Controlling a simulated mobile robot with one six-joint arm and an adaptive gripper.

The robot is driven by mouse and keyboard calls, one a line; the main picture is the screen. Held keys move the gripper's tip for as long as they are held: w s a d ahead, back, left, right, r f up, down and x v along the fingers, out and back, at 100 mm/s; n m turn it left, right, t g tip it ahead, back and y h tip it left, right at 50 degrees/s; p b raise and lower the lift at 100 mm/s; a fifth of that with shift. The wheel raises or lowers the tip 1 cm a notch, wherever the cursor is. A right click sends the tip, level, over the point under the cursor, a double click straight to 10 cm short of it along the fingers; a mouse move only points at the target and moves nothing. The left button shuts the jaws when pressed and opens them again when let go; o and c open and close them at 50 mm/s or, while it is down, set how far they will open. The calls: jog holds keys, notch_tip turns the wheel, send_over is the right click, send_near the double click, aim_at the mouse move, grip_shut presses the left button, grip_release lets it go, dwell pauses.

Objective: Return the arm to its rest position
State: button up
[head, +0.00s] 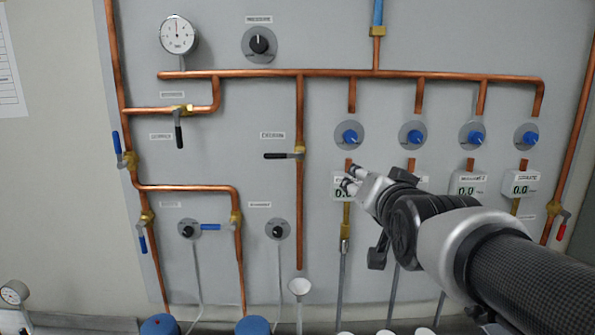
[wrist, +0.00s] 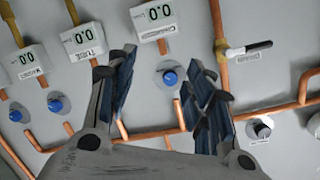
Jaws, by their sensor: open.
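My arm (head: 520,270) reaches in from the lower right of the head view toward the wall panel (head: 240,120). My gripper (head: 351,179) is at its end, in front of the leftmost digital display and below the leftmost blue knob (head: 349,136). In the wrist view my gripper (wrist: 165,85) is open and empty, its two fingers spread wide. A blue knob (wrist: 170,78) shows through the gap between them. The fingers look apart from the knob; the exact distance to the panel cannot be told. The gripper hides part of the leftmost display.
Copper pipes (head: 300,73) run across the panel. A black-handled valve (head: 283,156) is left of my gripper. A pressure gauge (head: 179,36) and a black dial (head: 259,43) are higher up.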

jog(key=s+f+n+g, duration=0.3)
jog(key=s+f+g, duration=0.2)
jog(key=s+f, duration=0.7)
jog(key=s+f+n+g, duration=0.2)
jog(key=s+f+g, duration=0.4)
jog(key=s+f, duration=0.5)
jog(key=s, duration=0.7)
jog(key=shift+s+f+n, duration=0.35)
jog(key=shift+f+n, duration=0.05)
